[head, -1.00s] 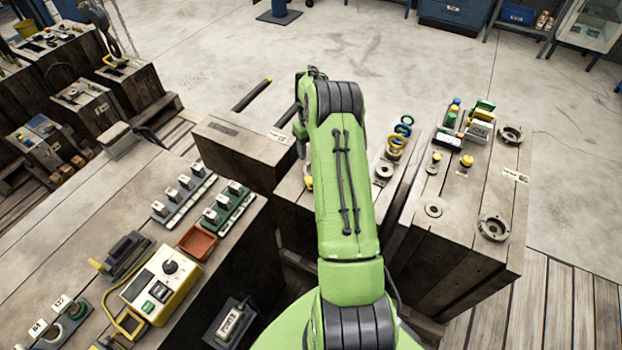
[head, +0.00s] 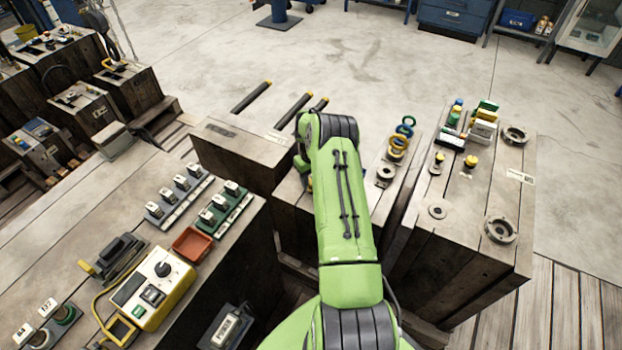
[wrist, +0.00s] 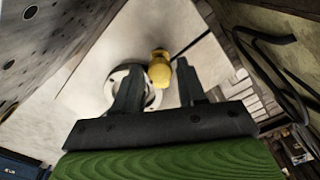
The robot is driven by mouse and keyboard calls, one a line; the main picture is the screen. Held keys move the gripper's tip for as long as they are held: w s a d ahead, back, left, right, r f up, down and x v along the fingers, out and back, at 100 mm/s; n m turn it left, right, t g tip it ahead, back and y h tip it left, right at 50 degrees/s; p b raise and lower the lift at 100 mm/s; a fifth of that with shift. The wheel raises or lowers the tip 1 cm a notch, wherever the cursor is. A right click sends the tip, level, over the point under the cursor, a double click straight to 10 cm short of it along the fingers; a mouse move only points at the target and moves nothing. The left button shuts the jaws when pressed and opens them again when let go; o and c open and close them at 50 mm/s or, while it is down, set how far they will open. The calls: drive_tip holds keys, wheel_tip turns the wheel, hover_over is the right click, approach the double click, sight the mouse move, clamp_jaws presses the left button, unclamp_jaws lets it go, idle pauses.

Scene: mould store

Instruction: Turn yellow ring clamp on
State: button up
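Contact cannot be judged. In the head view my green arm hides the gripper.
The right block (head: 470,215) carries round flanges (head: 501,229), small yellow knobs (head: 471,161) and switch boxes. Dark yellow-tipped rods (head: 294,108) stick out behind the left block (head: 245,148). A yellow control box (head: 152,291) and red tray (head: 192,244) stand on the near-left bench.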

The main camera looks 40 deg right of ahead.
clamp_jaws()
drive_tip(key=shift+m, duration=0.4)
drive_tip(key=shift+m+b, duration=0.85)
drive_tip(key=shift+m, duration=1.75)
drive_tip(key=shift+o, duration=1.6)
unclamp_jaws()
